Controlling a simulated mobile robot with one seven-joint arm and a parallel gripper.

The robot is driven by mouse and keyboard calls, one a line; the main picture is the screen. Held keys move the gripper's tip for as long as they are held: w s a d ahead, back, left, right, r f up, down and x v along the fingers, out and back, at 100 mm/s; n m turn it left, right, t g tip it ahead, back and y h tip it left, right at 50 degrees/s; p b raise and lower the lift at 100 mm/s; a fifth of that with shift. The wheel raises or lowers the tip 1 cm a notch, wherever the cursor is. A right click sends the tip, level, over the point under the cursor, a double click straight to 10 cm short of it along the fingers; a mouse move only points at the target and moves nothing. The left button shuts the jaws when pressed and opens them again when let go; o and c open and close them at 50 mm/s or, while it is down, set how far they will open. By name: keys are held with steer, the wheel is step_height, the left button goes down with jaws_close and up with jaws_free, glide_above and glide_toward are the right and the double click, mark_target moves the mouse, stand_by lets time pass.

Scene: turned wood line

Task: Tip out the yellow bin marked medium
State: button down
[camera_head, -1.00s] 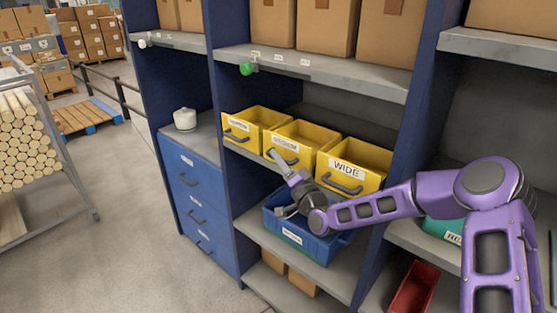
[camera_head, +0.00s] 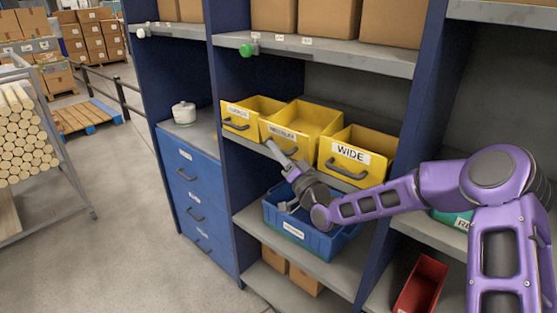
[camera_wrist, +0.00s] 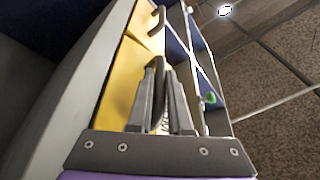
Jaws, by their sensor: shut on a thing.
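The yellow bin marked medium (camera_head: 281,133) sits between two other yellow bins on the middle shelf. Its front stands a little forward of theirs, and much of its inside shows; I see no clear contents there. My gripper (camera_head: 273,148) is at its front, shut on its dark handle. In the wrist view, my gripper (camera_wrist: 162,88) has its two fingers on either side of the dark handle (camera_wrist: 160,75), against a yellow bin front (camera_wrist: 117,88). The finger contact is partly hidden in the head view.
The bin marked WIDE (camera_head: 350,155) is close on the right, another yellow bin (camera_head: 238,112) on the left. A blue bin (camera_head: 312,242) stands on the shelf below, under my gripper. A shelf with cardboard boxes (camera_head: 328,20) is above.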

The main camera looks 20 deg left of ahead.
steer(key=shift+s+a+f+n+g+y+b, duration=0.1)
steer(key=shift+s+f+n+g+y+b, duration=0.2)
steer(key=shift+f+n+b, duration=0.45)
steer(key=shift+r+n+b, duration=0.15)
steer(key=shift+n+b, duration=0.2)
steer(key=shift+b, duration=0.15)
steer(key=c, duration=1.1)
jaws_free()
steer(key=shift+r, duration=0.1)
steer(key=v, duration=1.7)
steer(key=shift+f, duration=0.2)
